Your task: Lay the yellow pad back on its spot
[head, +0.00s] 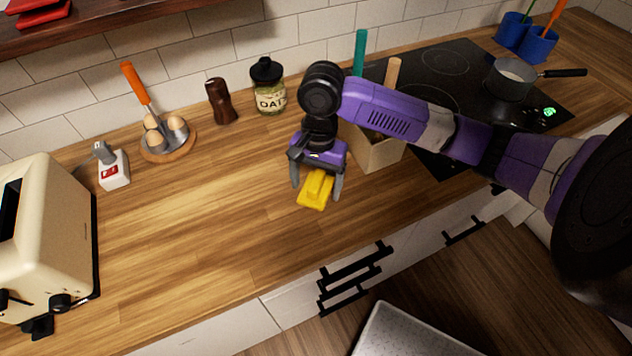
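The yellow pad (315,190) is a small block with a raised top. It is at the front middle of the wooden counter (230,225). My gripper (316,187) is over it, pointing down, with one grey finger on each side of the pad. The fingers are wide apart, and a narrow gap shows between the left finger and the pad. I cannot tell whether the pad rests on the counter or is slightly above it. No marked spot for the pad can be made out.
A wooden box (375,155) with upright handles stands close behind my arm. The jar (268,88), brown mill (220,101) and egg holder (168,140) line the back. A cream toaster (45,235) is at left; a pot (510,78) is on the cooktop. The counter's left middle is clear.

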